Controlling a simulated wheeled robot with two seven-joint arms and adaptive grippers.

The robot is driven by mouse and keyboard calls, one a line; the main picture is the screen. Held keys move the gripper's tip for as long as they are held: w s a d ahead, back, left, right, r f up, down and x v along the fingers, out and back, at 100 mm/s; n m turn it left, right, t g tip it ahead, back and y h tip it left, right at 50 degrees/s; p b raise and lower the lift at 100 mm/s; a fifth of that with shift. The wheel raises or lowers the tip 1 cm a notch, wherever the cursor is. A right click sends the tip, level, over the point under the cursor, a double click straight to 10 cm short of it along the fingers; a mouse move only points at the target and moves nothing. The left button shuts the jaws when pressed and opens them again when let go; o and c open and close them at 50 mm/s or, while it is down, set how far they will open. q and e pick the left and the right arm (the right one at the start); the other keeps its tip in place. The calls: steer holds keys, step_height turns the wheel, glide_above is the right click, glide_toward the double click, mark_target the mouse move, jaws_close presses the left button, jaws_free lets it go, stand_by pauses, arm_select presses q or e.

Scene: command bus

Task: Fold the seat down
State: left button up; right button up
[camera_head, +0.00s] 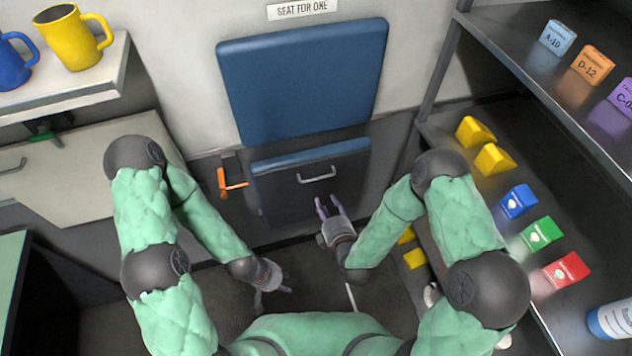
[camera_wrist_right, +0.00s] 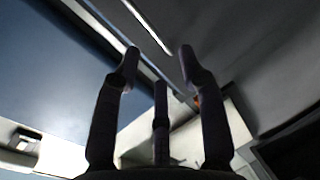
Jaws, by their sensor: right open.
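The folded-up seat (camera_head: 290,190) is a panel with a blue top edge and a dark front, upright against the wall below the blue backrest (camera_head: 300,80). A grey bar handle (camera_head: 317,178) is on its front. An orange latch lever (camera_head: 232,182) is at the seat's left side. My right gripper (camera_head: 325,207) is open and empty, just below the handle and apart from it. Its spread fingers also show in the right wrist view (camera_wrist_right: 158,75), with a pale bar beyond them. My left gripper (camera_head: 272,290) hangs low, away from the seat, its fingers apart and empty.
A shelf unit with coloured boxes (camera_head: 517,201) and yellow wedges (camera_head: 475,132) stands at the right. Mugs (camera_head: 70,38) stand on a ledge (camera_head: 100,88) at the upper left. A "SEAT FOR ONE" sign (camera_head: 302,9) is above the backrest. The floor before the seat looks clear.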

mark_target(315, 179)
steer(key=shift+n+t, duration=0.3)
steer(key=shift+n, duration=0.2)
steer(key=x, duration=0.3)
steer(key=b+x, duration=0.1)
steer(key=x, duration=0.3)
steer(key=r+b+x, duration=0.1)
steer(key=x, duration=0.2)
steer(key=shift+w+a, duration=0.35)
steer(key=shift+w, duration=0.05)
jaws_close()
